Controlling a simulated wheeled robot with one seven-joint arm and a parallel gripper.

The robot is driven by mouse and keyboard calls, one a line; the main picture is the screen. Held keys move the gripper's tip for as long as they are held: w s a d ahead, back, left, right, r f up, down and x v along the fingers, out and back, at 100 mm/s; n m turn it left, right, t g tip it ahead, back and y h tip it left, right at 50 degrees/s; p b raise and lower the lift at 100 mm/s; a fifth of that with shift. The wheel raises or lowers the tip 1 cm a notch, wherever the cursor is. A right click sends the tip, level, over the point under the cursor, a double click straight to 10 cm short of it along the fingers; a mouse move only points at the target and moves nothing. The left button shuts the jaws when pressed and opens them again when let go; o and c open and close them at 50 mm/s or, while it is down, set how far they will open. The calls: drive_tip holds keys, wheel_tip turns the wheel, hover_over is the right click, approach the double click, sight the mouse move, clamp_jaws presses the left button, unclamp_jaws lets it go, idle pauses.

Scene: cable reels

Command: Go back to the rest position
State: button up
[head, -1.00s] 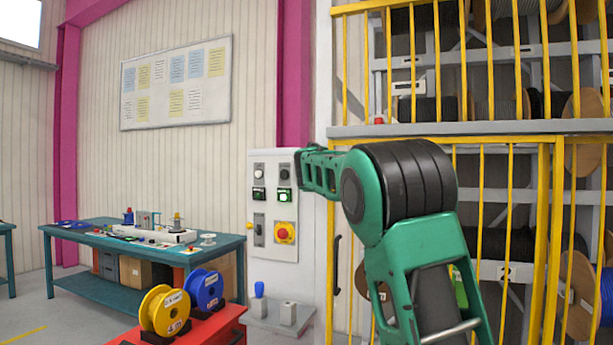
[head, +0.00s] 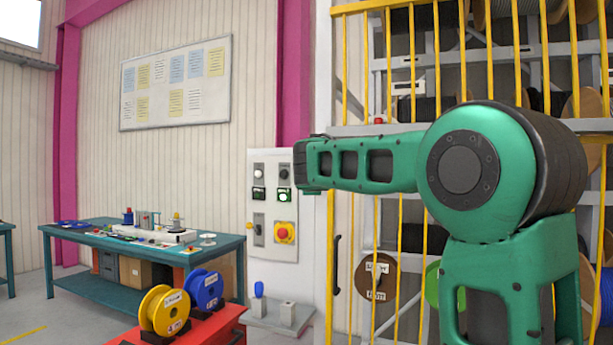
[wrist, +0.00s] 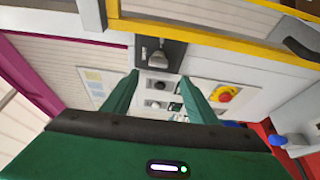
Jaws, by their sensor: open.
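My gripper shows in the wrist view (wrist: 158,92) as two green fingers, spread apart with nothing between them. Beyond them is the control panel (wrist: 205,92), seen tilted and at some distance. In the head view my green arm is raised on the right side, its upper link reaching left towards the panel. The fingers are not clearly visible there.
Yellow cage bars (head: 462,60) and cable racks stand behind my arm. A red stand (head: 215,328) holds a yellow reel (head: 165,311) and a blue reel (head: 206,290). A teal workbench (head: 90,285) is at left. Open floor lies at lower left.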

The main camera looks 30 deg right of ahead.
idle(0.5)
drive_tip(key=s+d+f+m+g+y, duration=0.2)
drive_tip(key=s+f+m+g, duration=0.2)
drive_tip(key=s+f, duration=0.65)
drive_tip(key=s+d+f+m+g+y, duration=0.15)
drive_tip(key=s+f+m+g, duration=0.3)
drive_tip(key=s+f, duration=0.65)
drive_tip(key=s+a+f+m+g+y, duration=0.1)
drive_tip(key=s+a+f+m+g, duration=0.1)
drive_tip(key=s+f, duration=0.5)
drive_tip(key=s+a+f+m+g+y, duration=0.2)
drive_tip(key=s+a+f+m, duration=0.2)
drive_tip(key=s+f, duration=0.4)
drive_tip(key=s+a+f+m+g+y, duration=0.2)
drive_tip(key=s+f, duration=0.5)
drive_tip(key=s, duration=0.6)
drive_tip(key=a+m+g, duration=0.1)
drive_tip(key=a+m, duration=0.1)
drive_tip(key=a, duration=0.1)
drive_tip(key=shift+s+f, duration=0.15)
drive_tip(key=shift+f, duration=0.25)
drive_tip(key=shift+w+f, duration=0.25)
drive_tip(key=shift+w, duration=0.4)
